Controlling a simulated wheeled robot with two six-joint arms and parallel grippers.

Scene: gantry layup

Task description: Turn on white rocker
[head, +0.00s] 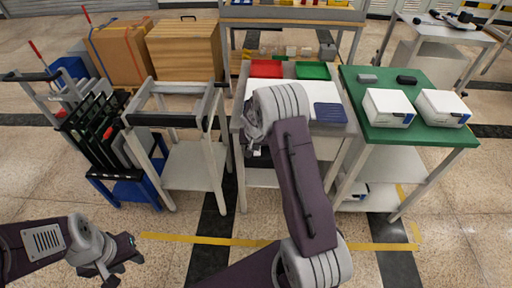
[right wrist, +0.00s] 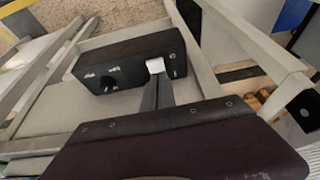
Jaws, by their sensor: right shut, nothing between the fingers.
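The white rocker (right wrist: 155,65) sits near the right end of the face of a black control box (right wrist: 128,50) in the right wrist view. My right gripper (right wrist: 160,78) is shut and empty, its fingertips just below the rocker; I cannot tell whether they touch it. The rocker's tilt is too small to read. In the head view the box and rocker are hidden behind my right arm. My left gripper (head: 118,266) hangs low over the floor at the left, away from the box; its finger gap is unclear.
The box also carries a dark knob (right wrist: 107,84). Pale frame rails (right wrist: 260,45) run beside it. In the head view a grey cart holds a red tray (head: 266,68), a green tray (head: 312,71) and a blue pad (head: 329,113). A green-topped table (head: 385,128) stands right.

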